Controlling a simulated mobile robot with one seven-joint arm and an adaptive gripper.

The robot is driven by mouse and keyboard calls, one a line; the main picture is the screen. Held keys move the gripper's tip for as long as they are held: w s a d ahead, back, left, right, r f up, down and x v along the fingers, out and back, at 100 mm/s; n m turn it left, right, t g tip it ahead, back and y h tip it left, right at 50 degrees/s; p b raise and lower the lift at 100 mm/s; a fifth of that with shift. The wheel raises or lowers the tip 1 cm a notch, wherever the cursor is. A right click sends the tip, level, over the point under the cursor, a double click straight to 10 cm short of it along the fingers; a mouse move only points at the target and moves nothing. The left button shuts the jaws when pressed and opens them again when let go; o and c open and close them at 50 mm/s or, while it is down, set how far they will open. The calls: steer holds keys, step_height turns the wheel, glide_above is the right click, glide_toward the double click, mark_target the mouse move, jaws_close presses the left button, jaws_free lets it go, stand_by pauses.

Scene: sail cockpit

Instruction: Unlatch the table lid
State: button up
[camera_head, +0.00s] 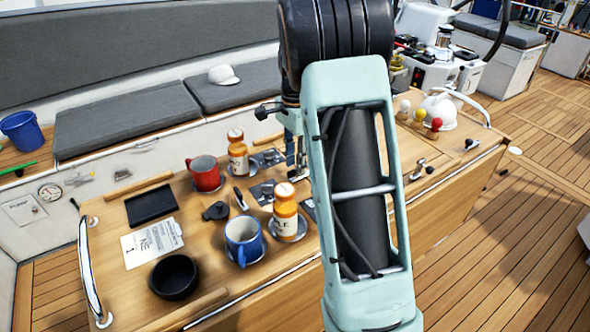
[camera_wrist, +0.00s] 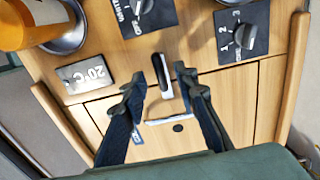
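The wooden table (camera_head: 110,215) carries the lid panels. In the wrist view, a lid panel (camera_wrist: 222,100) with dark seams lies under my gripper (camera_wrist: 170,68). A silver strip (camera_wrist: 172,121) and a dark round hole lie nearer the palm. In the head view my arm hides most of the gripper and this latch.
An orange bottle (camera_wrist: 30,22) stands close at left. A blue mug (camera_head: 243,240), red mug (camera_head: 205,174) and black bowl (camera_head: 174,277) crowd the table's left half.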

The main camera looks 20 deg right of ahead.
steer(key=shift+f, duration=1.55)
steer(key=shift+c, duration=0.3)
jaws_close()
